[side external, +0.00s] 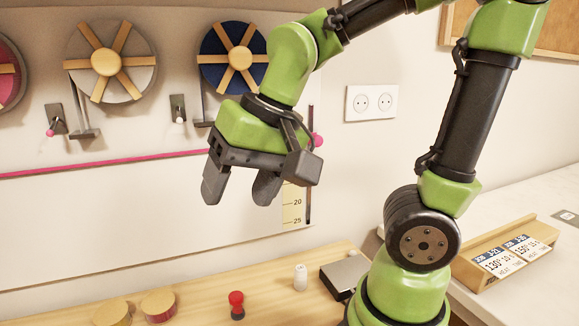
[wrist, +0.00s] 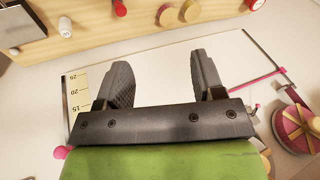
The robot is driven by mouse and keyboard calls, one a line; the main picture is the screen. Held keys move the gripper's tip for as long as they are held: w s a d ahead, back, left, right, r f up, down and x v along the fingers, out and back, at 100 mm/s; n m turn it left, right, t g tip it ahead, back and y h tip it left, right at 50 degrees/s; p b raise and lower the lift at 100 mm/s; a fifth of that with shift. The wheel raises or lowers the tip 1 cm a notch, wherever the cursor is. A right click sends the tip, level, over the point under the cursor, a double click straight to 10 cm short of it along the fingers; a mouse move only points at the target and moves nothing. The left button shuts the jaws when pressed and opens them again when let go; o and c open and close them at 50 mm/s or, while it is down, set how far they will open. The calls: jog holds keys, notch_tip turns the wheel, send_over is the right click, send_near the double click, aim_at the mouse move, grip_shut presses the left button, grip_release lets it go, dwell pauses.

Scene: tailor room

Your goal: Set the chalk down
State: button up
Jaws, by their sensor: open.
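My gripper (side external: 238,191) is open and empty, in the air in front of the white wall panel and above the wooden shelf. In the wrist view my gripper (wrist: 161,64) shows its two dark fingers wide apart with nothing between them. No piece is plainly recognizable as chalk. A small white upright cylinder (side external: 300,277) stands on the shelf, and the cylinder also shows at the upper left of the wrist view (wrist: 66,27); I cannot tell whether it is the chalk. My gripper is well clear of it.
The wooden shelf (side external: 265,284) also bears a red-topped peg (side external: 237,305), round wooden pieces (side external: 158,304) and a grey-topped box (side external: 343,275). Spoked wheels (side external: 107,61) and small brackets line the wall. A wooden holder with display cards (side external: 507,256) is at right.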

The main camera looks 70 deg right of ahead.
jog(key=s+d+r+n+t, duration=0.1)
jog(key=s+r+n+t, duration=0.1)
jog(key=s, duration=0.4)
jog(key=shift+d+r+n+t, duration=0.2)
jog(key=shift+r+n+t, duration=0.2)
jog(key=shift+r, duration=0.05)
